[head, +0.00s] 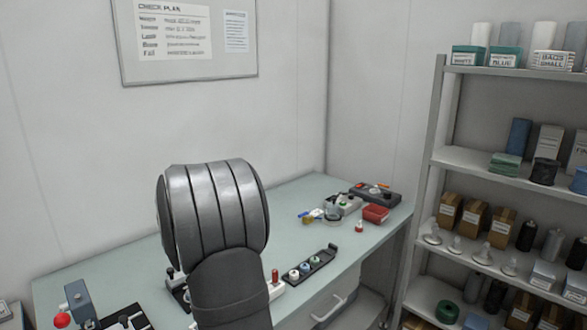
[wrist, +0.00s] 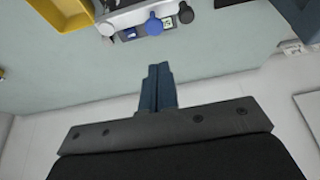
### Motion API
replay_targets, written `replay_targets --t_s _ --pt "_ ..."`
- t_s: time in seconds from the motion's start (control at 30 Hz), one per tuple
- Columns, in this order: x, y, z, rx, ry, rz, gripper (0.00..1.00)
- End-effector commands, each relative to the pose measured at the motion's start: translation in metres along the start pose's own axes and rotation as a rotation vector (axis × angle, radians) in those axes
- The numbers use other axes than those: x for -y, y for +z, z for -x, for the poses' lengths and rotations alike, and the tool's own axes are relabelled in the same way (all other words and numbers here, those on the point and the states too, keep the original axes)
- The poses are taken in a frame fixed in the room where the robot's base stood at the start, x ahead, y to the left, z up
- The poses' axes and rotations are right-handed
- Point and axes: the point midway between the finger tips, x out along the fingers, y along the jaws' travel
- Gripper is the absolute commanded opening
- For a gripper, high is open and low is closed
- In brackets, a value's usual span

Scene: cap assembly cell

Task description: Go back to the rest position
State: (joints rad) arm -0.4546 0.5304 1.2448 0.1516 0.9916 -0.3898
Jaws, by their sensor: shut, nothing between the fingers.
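My gripper (wrist: 158,70) shows in the wrist view with its two dark blue fingers together and nothing between them. It is over the pale green bench top (wrist: 60,75), near the bench edge, with the floor showing below that edge. In the head view my grey arm stands in the middle foreground and my gripper is hidden.
In the head view a dark tray with capped pieces (head: 311,265), a red bin (head: 376,213) and a stocked shelf rack (head: 437,155) stand right.

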Motion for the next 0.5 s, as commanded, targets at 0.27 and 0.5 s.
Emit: replay_targets --t_s 0.27,0.5 --pt "0.000 0.006 -0.015 0.002 -0.001 -0.001 0.00" --pt "0.000 0.018 -0.043 0.002 -0.001 -0.001 0.00"
